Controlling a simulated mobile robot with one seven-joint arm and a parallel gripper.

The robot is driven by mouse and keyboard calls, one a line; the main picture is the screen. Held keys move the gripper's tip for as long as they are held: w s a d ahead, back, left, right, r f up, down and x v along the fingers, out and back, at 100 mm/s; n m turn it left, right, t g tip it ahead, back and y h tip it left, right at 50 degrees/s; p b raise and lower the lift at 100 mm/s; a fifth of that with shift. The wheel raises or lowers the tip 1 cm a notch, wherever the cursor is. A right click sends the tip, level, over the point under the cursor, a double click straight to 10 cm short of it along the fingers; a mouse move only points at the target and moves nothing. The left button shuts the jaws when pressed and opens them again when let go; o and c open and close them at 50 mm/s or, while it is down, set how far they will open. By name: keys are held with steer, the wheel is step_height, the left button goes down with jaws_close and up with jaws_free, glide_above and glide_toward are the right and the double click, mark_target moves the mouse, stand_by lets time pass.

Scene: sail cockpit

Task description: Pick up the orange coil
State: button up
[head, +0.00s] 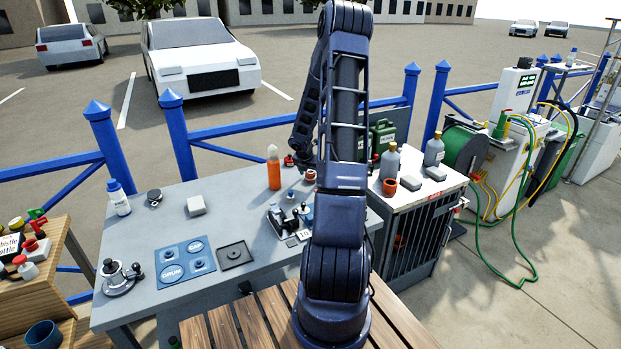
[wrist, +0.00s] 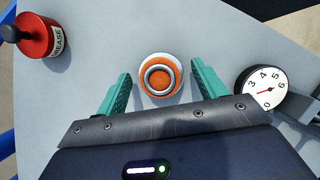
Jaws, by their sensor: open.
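A round orange coil (wrist: 160,77) with a pale rim and a grey inner ring lies on the grey table top in the wrist view. My gripper (wrist: 159,69) is open, with one green finger on each side of the coil. Gaps show between the coil and both fingers, and nothing is held. How high the fingers are above the table is hard to tell. In the head view a small orange and white thing that looks like the coil (head: 310,176) sits beside my arm. My gripper is hidden behind my arm there.
A red grease can (wrist: 38,35) stands left of the coil and a white dial gauge (wrist: 265,87) lies to the right. In the head view an orange bottle (head: 274,170) stands nearby, with a terracotta pot (head: 390,187) and grey bottles (head: 389,163) on the cabinet to the right.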

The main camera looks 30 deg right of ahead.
steer(key=shift+w+d+f, duration=0.15)
steer(key=shift+d+f, duration=0.05)
steer(key=shift+f, duration=0.4)
steer(key=shift+c, duration=0.2)
steer(key=c, duration=0.9)
steer(key=shift+c, duration=0.2)
steer(key=shift+r, duration=0.1)
